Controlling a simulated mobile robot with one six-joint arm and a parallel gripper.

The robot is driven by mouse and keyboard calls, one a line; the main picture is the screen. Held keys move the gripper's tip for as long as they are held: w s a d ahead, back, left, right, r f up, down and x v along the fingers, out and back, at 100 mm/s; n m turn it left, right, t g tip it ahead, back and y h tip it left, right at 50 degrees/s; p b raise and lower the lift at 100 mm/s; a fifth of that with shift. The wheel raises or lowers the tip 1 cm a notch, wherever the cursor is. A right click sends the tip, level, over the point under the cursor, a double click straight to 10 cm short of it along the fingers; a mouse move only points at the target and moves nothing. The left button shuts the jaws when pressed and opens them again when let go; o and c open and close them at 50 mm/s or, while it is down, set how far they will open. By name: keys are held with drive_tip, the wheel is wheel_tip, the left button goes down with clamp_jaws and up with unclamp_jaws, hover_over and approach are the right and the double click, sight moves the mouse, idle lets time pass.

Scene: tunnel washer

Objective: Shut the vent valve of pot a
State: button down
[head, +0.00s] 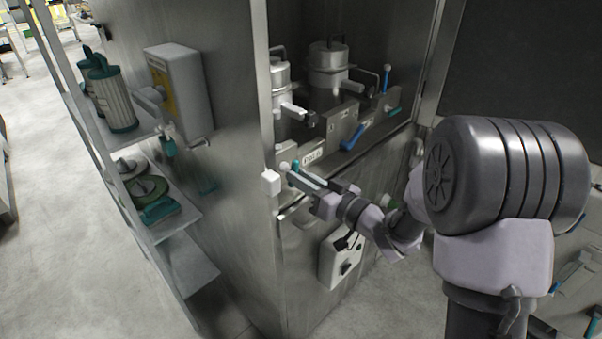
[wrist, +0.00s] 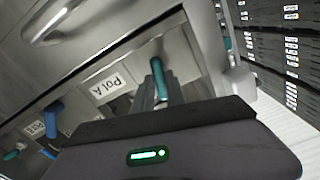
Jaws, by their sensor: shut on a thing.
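My gripper (head: 292,170) is at the left front edge of the steel cabinet and is shut on a teal valve lever (head: 296,164). In the wrist view the teal lever (wrist: 161,76) stands between my fingertips (wrist: 161,84), right of a label (wrist: 107,86) reading Pot A. The label also shows in the head view (head: 313,156). The left pot (head: 280,76), with a steel lid, stands behind this place and is partly hidden by the cabinet's edge. My gripper's body hides the lower part of the lever in the wrist view.
A second pot (head: 327,70) stands to the right, with a blue lever (head: 352,138) in front of it. A switch box (head: 342,258) is on the front panel below my gripper. Shelves (head: 160,205) with canisters stand on the left. Open floor lies beyond them.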

drive_tip(key=m+p, duration=0.6)
drive_tip(key=shift+r+m, duration=0.3)
drive_tip(key=shift+m, duration=0.1)
drive_tip(key=m, duration=0.2)
drive_tip(key=shift+f+m, duration=0.2)
drive_tip(key=shift+m, duration=0.2)
drive_tip(key=m, duration=0.6)
drive_tip(key=shift+m, duration=0.3)
drive_tip(key=c, duration=0.6)
unclamp_jaws()
drive_tip(key=v, duration=0.8)
